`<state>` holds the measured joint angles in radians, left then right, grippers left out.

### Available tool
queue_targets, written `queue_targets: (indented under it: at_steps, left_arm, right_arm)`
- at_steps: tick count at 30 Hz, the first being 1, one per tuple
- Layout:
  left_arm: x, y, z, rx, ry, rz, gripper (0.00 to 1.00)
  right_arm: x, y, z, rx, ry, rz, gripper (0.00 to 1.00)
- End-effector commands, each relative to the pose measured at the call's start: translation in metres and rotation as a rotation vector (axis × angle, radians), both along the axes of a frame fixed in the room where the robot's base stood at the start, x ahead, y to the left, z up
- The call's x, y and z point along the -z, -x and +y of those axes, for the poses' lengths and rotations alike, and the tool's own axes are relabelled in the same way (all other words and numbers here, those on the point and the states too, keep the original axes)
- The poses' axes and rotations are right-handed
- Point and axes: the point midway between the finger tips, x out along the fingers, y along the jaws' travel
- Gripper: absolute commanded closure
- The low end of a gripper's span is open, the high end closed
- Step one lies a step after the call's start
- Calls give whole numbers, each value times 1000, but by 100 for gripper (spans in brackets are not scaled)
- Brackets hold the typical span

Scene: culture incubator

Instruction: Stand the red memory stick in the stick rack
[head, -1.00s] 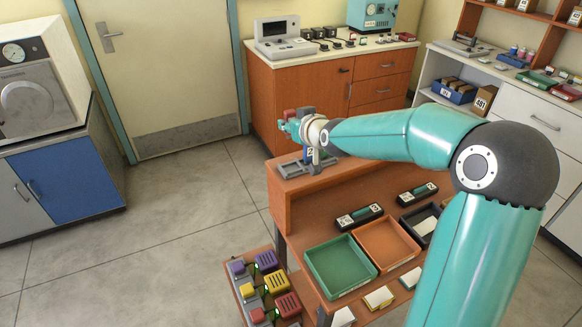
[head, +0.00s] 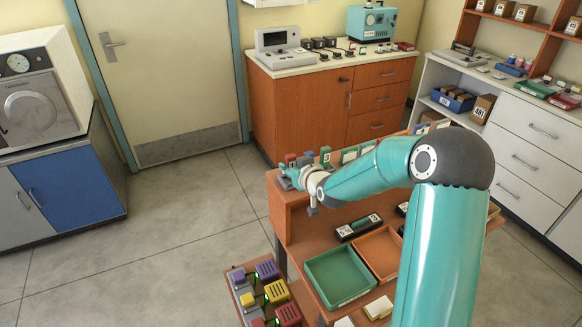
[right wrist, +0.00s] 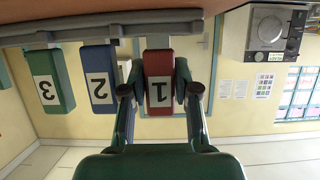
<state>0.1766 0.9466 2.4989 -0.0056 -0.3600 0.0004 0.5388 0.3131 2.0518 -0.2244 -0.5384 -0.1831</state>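The red memory stick (right wrist: 159,82), labelled 1, is between the fingertips of my right gripper (right wrist: 160,75) in the right wrist view, which is upside down. The fingers look closed on its sides. The stick is upright, its lower end at the grey rail of the stick rack (right wrist: 60,34); how deep it sits is unclear. A blue stick (right wrist: 98,80) labelled 2 and a green stick (right wrist: 52,82) labelled 3 stand beside it in the rack. In the head view, my right gripper (head: 290,175) is at the shelf's left end, partly hiding the rack. My left gripper is out of view.
The wooden desk holds a green tray (head: 338,275), an orange tray (head: 380,255) and a dark numbered holder (head: 359,227). A lower stand (head: 240,290) at the left carries purple, yellow and red blocks. The floor (head: 180,230) left of it is clear.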

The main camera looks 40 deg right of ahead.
Motion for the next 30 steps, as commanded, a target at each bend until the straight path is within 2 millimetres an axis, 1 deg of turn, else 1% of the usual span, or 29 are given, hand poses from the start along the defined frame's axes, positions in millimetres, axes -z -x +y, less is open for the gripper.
queue_targets:
  at_steps: [1,10,14,17,20,30]
  left_arm:
    - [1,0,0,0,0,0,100]
    - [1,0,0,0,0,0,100]
    - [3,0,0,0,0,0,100]
    - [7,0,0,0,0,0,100]
    - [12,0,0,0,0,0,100]
    - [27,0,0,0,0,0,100]
  right_arm:
    - [5,1,1,-1,-6,11,62]
    - [2,1,1,-1,-3,4,62]
    - [0,6,2,0,-2,3,62]
    - [-4,16,5,0,-1,2,62]
    - [-9,30,9,1,0,1,62]
    - [-34,84,26,1,0,0,62]
